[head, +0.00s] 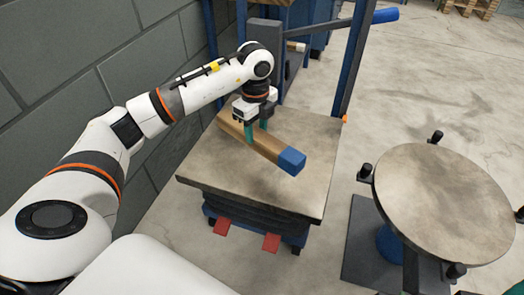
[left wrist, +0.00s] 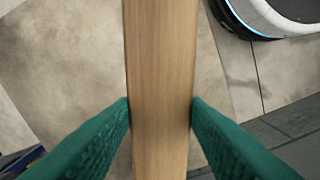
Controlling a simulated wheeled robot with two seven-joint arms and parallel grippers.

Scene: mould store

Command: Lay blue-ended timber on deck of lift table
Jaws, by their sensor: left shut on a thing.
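The timber (head: 262,147) is a long wooden beam with a blue end (head: 291,161). It lies slantwise over the lift table's square, worn deck (head: 225,174), blue end towards the front right. My left gripper (head: 256,133) reaches down from above and is shut on the timber near its middle. In the left wrist view, the green fingers press both sides of the timber (left wrist: 161,90). I cannot tell whether the timber touches the deck or hangs just above it. A small teal piece at the head view's bottom right corner looks like my right gripper (head: 516,290); its jaws are not readable.
A round turntable (head: 445,200) with black posts stands to the right of the lift table. A block wall (head: 60,60) runs along the left. A blue and dark upright frame (head: 355,55) rises behind the deck. Concrete floor (head: 440,90) is open at the back right.

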